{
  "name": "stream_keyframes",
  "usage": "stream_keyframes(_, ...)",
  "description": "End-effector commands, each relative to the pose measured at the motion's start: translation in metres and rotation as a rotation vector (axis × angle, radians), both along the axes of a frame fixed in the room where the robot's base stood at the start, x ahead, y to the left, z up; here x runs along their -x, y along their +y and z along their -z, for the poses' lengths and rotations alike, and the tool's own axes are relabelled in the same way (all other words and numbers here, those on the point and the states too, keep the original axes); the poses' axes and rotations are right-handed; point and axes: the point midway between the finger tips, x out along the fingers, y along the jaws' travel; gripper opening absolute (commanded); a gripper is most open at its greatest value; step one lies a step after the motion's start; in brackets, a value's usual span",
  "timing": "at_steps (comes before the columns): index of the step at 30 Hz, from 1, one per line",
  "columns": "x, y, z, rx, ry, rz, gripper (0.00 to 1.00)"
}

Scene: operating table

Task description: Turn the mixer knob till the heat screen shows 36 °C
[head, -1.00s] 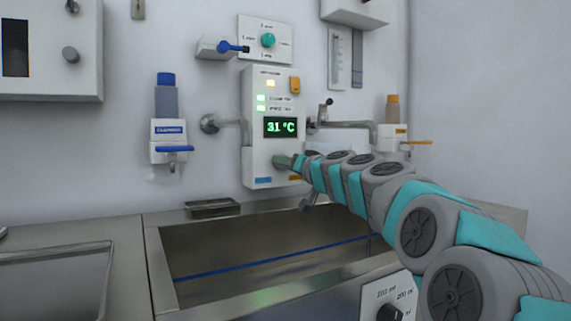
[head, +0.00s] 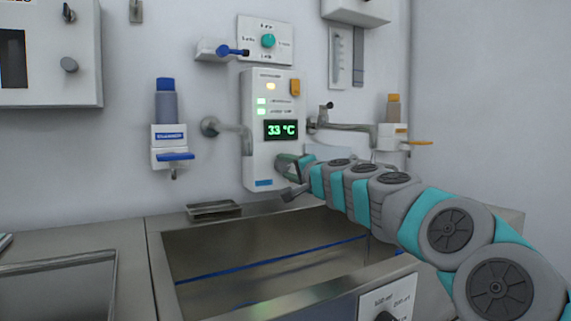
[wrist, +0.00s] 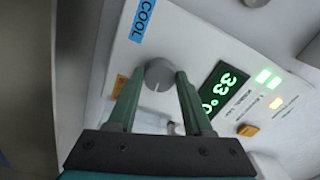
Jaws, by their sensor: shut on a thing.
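The mixer panel (head: 257,155) is a white box on the wall above the sink. Its heat screen (head: 281,130) reads 33 °C in green, and the same reading shows tilted in the wrist view (wrist: 222,90). The grey mixer knob (wrist: 159,74) sits between my gripper's two green fingers in the wrist view. My gripper (wrist: 155,80) is shut on the knob. A blue COOL label (wrist: 142,20) and an orange label (wrist: 119,86) lie either side of the knob.
A steel sink (head: 160,262) lies below the panel. A blue-capped dispenser (head: 168,140) is on the wall to the left, and an orange-capped one (head: 393,125) to the right. A green knob (head: 268,41) with a blue lever (head: 232,51) beside it sits above. Pipes flank the panel.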

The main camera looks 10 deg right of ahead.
Motion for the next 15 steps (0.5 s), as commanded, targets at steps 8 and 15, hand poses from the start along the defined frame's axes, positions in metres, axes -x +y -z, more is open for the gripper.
stream_keyframes(8, 0.0007, 0.0033, -0.0010, -0.056, 0.019, -0.007, 0.00)
stream_keyframes(15, 0.0006, 0.0033, -0.0009, -0.062, 0.020, -0.006, 0.00)
